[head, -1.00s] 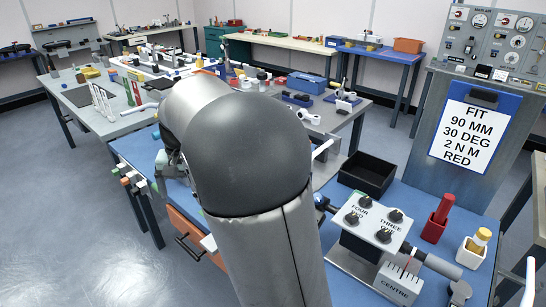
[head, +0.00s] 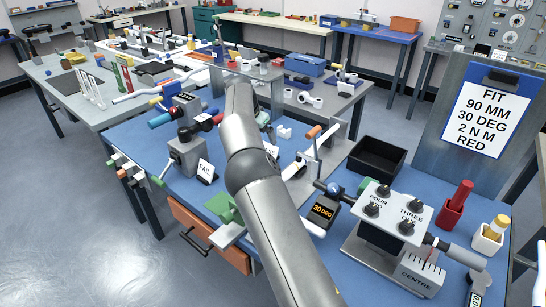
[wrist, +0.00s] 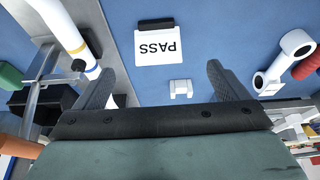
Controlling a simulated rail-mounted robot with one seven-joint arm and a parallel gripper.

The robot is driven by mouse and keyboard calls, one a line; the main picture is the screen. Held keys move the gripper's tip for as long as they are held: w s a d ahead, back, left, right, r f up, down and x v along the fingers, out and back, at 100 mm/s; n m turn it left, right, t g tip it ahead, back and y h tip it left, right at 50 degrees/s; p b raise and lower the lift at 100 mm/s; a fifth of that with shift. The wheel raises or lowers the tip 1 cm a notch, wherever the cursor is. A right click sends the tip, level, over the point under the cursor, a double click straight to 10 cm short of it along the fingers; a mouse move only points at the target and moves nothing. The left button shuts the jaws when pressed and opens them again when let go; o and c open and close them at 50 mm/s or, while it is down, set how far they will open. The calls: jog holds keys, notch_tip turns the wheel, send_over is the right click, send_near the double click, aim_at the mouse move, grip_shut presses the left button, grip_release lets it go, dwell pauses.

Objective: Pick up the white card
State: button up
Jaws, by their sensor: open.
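A white card marked PASS (wrist: 158,48) shows upside down at the top centre of the wrist view, with a dark clip or base at its edge. In the head view the PASS card (head: 271,150) is mostly hidden behind my arm, with a few letters showing. A second white card, marked FAIL (head: 205,171), stands left of my arm by a grey box. My gripper (wrist: 164,88) is open and empty over the blue bench, its fingers apart at left and right. The PASS card lies beyond the fingertips, apart from them. In the head view my arm largely hides the gripper.
A small white block (wrist: 180,86) lies near the right finger; it also shows in the head view (head: 284,132). A white ring-ended part (wrist: 284,62) is at right. A black tray (head: 377,163) and test fixture (head: 395,213) stand right.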

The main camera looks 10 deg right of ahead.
jog(key=x, duration=0.6)
jog(key=shift+d+r, duration=0.1)
jog(key=shift+d+p+x, duration=0.2)
jog(key=shift+p+x, duration=0.55)
jog(key=shift+x, duration=2.1)
jog(key=shift+r, duration=0.1)
jog(key=c, duration=1.1)
